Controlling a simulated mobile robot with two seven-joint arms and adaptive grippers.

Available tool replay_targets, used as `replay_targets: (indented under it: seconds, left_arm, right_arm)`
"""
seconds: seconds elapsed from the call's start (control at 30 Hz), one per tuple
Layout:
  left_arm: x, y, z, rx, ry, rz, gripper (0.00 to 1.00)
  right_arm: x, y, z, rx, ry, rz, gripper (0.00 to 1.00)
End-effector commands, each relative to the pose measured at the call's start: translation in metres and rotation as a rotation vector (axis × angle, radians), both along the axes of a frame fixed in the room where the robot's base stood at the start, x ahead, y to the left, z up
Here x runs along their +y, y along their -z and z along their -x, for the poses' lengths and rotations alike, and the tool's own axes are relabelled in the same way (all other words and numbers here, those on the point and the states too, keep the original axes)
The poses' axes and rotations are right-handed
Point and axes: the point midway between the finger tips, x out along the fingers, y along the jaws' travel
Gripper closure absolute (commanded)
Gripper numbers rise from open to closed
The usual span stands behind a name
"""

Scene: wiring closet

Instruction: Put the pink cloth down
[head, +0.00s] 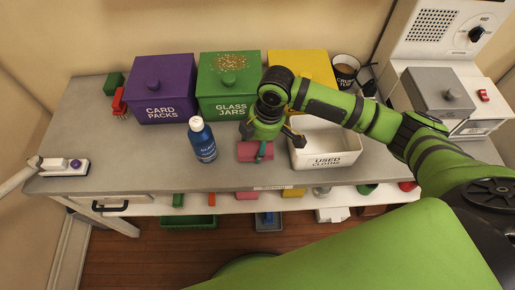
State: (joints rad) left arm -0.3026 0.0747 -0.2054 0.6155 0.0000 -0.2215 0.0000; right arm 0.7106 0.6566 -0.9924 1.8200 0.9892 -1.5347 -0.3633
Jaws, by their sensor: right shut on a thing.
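The pink cloth (247,152) is a small folded piece low at the front middle of the grey bench. My right gripper (263,150) reaches down over it from the right and is shut on it. The cloth is at or just above the bench top; I cannot tell whether it touches. A small teal part shows against the cloth's right half. The white "USED CLOTHS" bin (326,161) stands just right of the cloth. My left gripper is out of view.
A blue bottle (202,141) stands close left of the cloth. Behind are the purple "CARD PACKS" box (161,88), green "GLASS JARS" box (228,85) and a yellow box (303,65). A mug (345,74) and a grey machine stand at right.

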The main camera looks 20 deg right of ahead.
Motion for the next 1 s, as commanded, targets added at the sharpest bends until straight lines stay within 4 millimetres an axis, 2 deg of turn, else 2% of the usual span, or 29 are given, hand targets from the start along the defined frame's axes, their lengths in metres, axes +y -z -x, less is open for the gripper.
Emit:
replay_targets:
  seconds: [0.13,0.3,0.4,0.8,0.83,0.87,0.9,1.0]
  left_arm:
    - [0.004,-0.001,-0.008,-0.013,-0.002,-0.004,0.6]
    - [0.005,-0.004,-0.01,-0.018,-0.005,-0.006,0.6]
    - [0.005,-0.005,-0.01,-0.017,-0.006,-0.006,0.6]
    - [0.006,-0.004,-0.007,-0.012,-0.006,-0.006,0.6]
    - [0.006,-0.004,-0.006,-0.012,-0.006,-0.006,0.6]
    - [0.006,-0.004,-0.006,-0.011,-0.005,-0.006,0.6]
    - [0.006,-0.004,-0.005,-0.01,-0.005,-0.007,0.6]
    - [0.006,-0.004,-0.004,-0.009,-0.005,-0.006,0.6]
  right_arm:
    - [0.001,0.008,-0.004,0.001,0.001,0.001,0.9]
    - [0.001,0.033,-0.004,0.002,0.002,0.003,0.9]
    - [0.001,0.041,-0.004,-0.001,0.0,0.001,0.9]
    - [0.001,0.046,-0.004,-0.001,0.0,0.0,0.9]
    - [0.001,0.046,-0.004,-0.002,0.0,0.001,0.25]
    - [0.001,0.046,-0.004,-0.002,0.0,0.001,0.13]
    - [0.001,0.046,-0.004,-0.002,0.0,0.001,0.1]
    - [0.001,0.046,-0.004,-0.002,0.0,0.001,0.1]
